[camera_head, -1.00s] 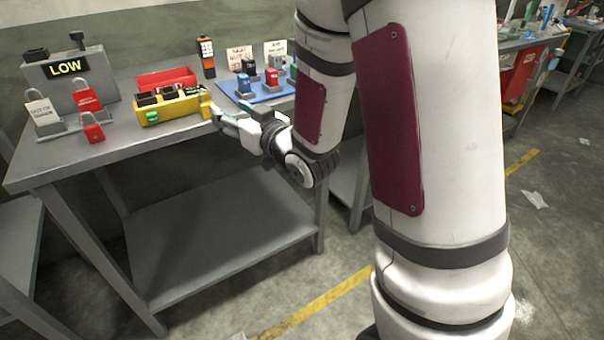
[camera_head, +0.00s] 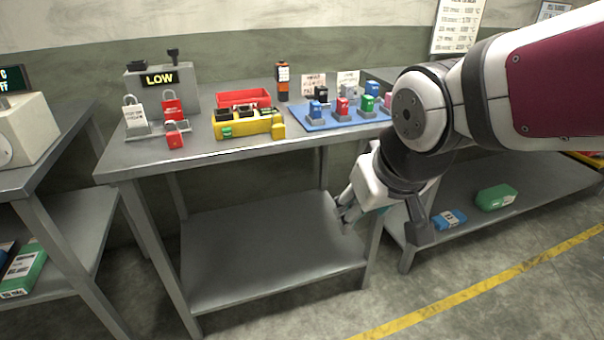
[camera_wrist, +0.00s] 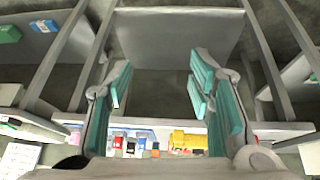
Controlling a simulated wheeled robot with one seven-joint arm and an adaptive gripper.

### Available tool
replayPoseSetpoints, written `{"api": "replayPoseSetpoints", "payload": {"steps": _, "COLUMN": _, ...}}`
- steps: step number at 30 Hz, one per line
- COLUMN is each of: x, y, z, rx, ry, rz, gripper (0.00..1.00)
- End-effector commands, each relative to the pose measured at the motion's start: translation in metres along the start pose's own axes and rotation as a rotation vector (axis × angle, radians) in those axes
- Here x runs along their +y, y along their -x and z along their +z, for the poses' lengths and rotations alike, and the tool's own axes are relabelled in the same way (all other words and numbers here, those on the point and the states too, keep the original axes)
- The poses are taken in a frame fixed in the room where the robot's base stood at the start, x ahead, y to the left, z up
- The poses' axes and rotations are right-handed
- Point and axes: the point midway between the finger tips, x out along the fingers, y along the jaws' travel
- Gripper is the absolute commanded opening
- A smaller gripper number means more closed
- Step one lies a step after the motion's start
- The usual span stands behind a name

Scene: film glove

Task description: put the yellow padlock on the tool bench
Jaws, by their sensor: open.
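A small yellow block (camera_head: 278,131) sits at the right end of the yellow tray (camera_head: 240,128), near the front of the grey bench (camera_head: 210,152). It may be the yellow padlock, but no shackle is clear at this size. My gripper (camera_head: 346,214) is away from it, lower and to the right, in front of the bench edge. In the wrist view my gripper (camera_wrist: 160,82) has its fingers wide apart with nothing between them. The yellow tray also shows there (camera_wrist: 187,143), beyond the fingers.
Red and white padlocks (camera_head: 172,135) stand by the LOW box (camera_head: 162,85) at the bench's left. A red tray (camera_head: 243,98) and a blue mat with several small padlocks (camera_head: 340,118) are also on it. The lower shelf (camera_head: 270,250) is bare. Another bench stands left.

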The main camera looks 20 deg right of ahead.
Motion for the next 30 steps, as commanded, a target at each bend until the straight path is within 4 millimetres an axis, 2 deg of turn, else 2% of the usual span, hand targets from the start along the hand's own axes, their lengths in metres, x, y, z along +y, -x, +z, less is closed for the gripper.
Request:
{"api": "replayPoseSetpoints", "payload": {"steps": 3, "x": -0.007, "y": 0.031, "z": 0.050, "rx": -0.138, "ry": 0.000, "rz": -0.018, "gripper": 0.48}}
{"api": "replayPoseSetpoints", "payload": {"steps": 6, "x": -0.013, "y": 0.053, "z": 0.088, "rx": -0.247, "ry": 0.006, "rz": -0.035, "gripper": 0.48}}
{"api": "replayPoseSetpoints", "payload": {"steps": 9, "x": -0.017, "y": 0.070, "z": 0.117, "rx": -0.328, "ry": 0.013, "rz": -0.049, "gripper": 0.48}}
{"api": "replayPoseSetpoints", "payload": {"steps": 12, "x": -0.019, "y": 0.081, "z": 0.133, "rx": -0.378, "ry": 0.018, "rz": -0.058, "gripper": 0.48}}
{"api": "replayPoseSetpoints", "payload": {"steps": 16, "x": -0.020, "y": 0.085, "z": 0.141, "rx": -0.400, "ry": 0.020, "rz": -0.062, "gripper": 0.48}}
{"api": "replayPoseSetpoints", "payload": {"steps": 30, "x": -0.020, "y": 0.085, "z": 0.140, "rx": -0.401, "ry": 0.020, "rz": -0.062, "gripper": 0.48}}
